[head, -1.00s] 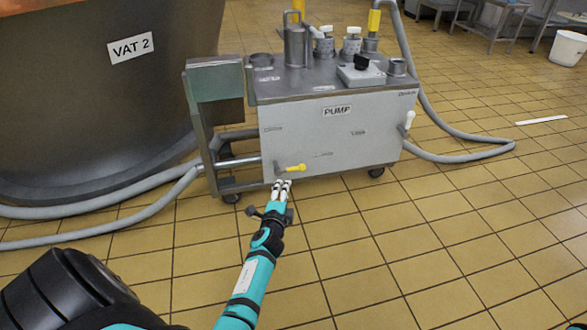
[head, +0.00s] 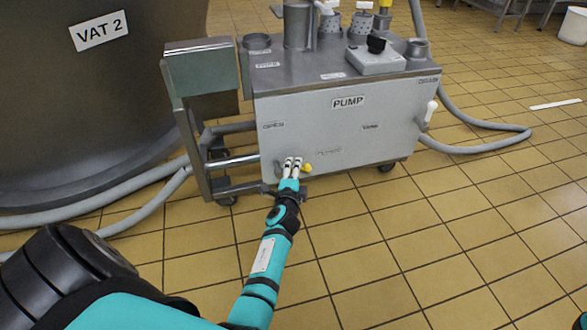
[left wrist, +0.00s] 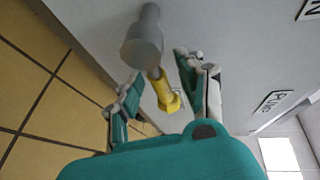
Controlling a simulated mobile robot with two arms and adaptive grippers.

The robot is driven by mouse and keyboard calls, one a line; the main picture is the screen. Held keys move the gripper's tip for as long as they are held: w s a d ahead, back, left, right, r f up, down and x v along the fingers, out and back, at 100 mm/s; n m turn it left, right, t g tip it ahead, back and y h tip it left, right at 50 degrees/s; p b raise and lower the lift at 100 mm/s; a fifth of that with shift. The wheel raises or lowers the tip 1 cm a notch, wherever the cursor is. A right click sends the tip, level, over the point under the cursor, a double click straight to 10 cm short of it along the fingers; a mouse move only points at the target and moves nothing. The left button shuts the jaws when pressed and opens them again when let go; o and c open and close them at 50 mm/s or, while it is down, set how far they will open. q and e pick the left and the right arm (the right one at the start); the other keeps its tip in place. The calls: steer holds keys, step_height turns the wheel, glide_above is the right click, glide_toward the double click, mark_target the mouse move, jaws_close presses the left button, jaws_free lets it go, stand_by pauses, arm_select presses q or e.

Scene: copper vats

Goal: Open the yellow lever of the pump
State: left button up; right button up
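The pump (head: 345,135) is a light grey box on wheels with a label on its front. Its yellow lever (head: 307,168) is low on the left of the front face, and only its end shows beside my left gripper (head: 291,162). In the left wrist view the yellow lever (left wrist: 164,92) sticks out from a round grey pipe stub (left wrist: 143,42). There the two fingers of my left gripper (left wrist: 158,82) stand apart, one on each side of the lever. Whether either finger touches it, I cannot tell. My right gripper is not in view.
A large dark vat (head: 85,100) labelled VAT 2 stands at the left. Grey hoses (head: 105,192) run along the floor left of the pump, and another hose (head: 490,148) loops at its right. A white handle (head: 428,112) is on the pump's right side. The tiled floor in front is clear.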

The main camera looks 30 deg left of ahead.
arm_select(q)
jaws_close()
stand_by(0.3)
